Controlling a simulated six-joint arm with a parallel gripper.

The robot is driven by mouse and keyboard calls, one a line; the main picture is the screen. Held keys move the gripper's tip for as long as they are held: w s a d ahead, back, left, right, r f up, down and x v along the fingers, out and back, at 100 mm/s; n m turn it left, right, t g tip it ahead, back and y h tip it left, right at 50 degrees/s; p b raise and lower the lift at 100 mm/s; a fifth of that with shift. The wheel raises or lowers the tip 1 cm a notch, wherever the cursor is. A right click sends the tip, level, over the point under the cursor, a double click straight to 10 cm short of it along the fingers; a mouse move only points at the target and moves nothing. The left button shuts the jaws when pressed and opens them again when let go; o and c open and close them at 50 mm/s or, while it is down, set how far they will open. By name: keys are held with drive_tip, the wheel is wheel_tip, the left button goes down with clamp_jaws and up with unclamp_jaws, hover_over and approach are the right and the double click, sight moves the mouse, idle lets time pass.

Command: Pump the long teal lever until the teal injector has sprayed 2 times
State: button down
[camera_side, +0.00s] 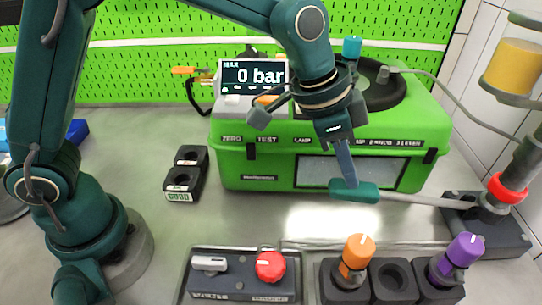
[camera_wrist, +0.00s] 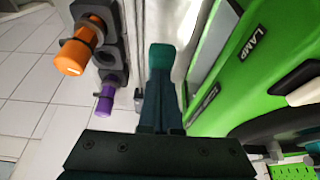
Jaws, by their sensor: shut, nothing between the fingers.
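The long lever ends in a teal grip (camera_side: 354,192). Its pale rod runs right to the pump (camera_side: 488,212), and the lever lies low and nearly level in front of the green case. My gripper (camera_side: 350,182) is shut and empty, pointing down, with its tips at the top of the teal grip. I cannot tell whether they touch it. In the wrist view the teal grip (camera_wrist: 161,56) shows just beyond the closed fingers (camera_wrist: 158,92). A teal cap (camera_side: 352,47), apparently the teal injector, stands behind my wrist on top of the case; its lower part is hidden.
The green case (camera_side: 240,165) carries a display (camera_side: 254,76) reading "0 bar". An injector rack (camera_side: 392,283) holds an orange injector (camera_side: 357,252) and a purple one (camera_side: 462,254), with an empty middle slot. A box with a red knob (camera_side: 270,265) stands in front.

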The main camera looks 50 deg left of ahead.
sight(339, 184)
drive_tip(key=shift+s+a+f, duration=0.1)
drive_tip(key=shift+f, duration=0.8)
drive_tip(key=shift+s+a+f, duration=0.1)
drive_tip(key=shift+f, duration=0.8)
drive_tip(key=shift+w+d+r, duration=0.1)
drive_tip(key=shift+r, duration=0.95)
drive_tip(key=shift+w+d+r, duration=0.1)
drive_tip(key=shift+d+r, duration=0.05)
drive_tip(key=shift+r, duration=0.95)
drive_tip(key=shift+w+d+r, duration=0.1)
drive_tip(key=shift+r, duration=0.95)
drive_tip(key=shift+r, duration=3)
